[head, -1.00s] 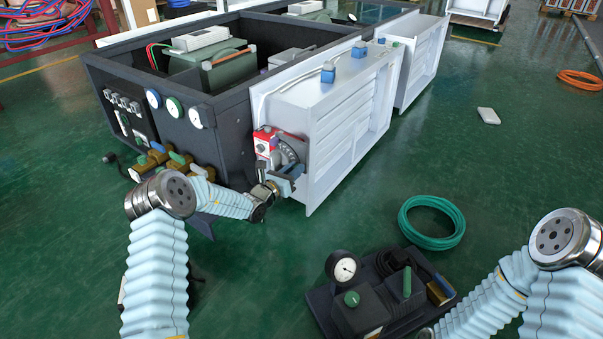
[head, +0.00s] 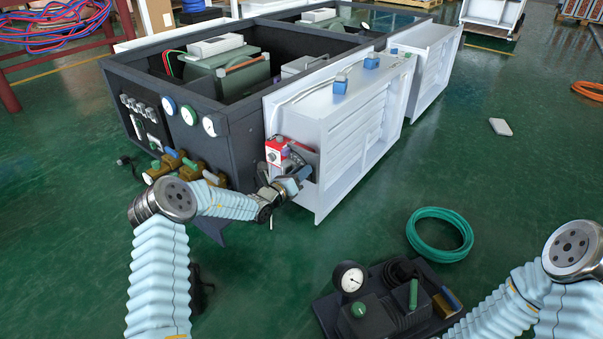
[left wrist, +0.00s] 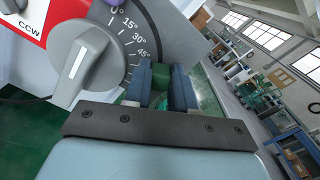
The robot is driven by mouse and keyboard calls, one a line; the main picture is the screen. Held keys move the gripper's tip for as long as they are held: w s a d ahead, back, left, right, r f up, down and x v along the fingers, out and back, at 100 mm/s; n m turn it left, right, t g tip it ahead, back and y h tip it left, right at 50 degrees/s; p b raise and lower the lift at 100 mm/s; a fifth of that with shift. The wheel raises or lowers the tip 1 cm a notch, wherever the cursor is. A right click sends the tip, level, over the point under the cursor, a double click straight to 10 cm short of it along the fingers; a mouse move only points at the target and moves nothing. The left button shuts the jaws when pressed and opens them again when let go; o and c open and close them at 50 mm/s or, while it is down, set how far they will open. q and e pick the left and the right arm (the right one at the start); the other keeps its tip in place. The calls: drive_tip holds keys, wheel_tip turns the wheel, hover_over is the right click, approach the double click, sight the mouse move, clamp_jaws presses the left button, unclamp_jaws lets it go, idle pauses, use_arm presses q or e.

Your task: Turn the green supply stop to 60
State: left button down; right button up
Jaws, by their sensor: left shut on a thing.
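The green supply stop (left wrist: 163,76) shows in the left wrist view at the rim of a dark dial (left wrist: 135,40) marked 0°, 15°, 30° and 45°. My left gripper (left wrist: 163,82) has its two blue-grey fingers on either side of the stop and is shut on it, just past the 45° mark. The exact angle is hidden by the fingers. A grey knob (left wrist: 82,65) with a white pointer line sits left of the dial. In the head view my left gripper (head: 301,174) is at the actuator on the white damper box (head: 345,150). My right gripper is out of view.
A red panel marked CCW (left wrist: 35,22) is beside the knob. A purple piece (left wrist: 113,2) is at the dial's upper edge. A dark tray with a pump and gauge (head: 325,315) and a green hose coil (head: 440,248) lie on the floor. Open floor separates the coil and the box.

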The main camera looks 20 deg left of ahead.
use_arm(q)
drive_tip(key=c, duration=0.9)
unclamp_jaws()
drive_tip(key=p+v, duration=0.2)
drive_tip(key=v, duration=1.2)
drive_tip(key=shift+w+f, duration=0.1)
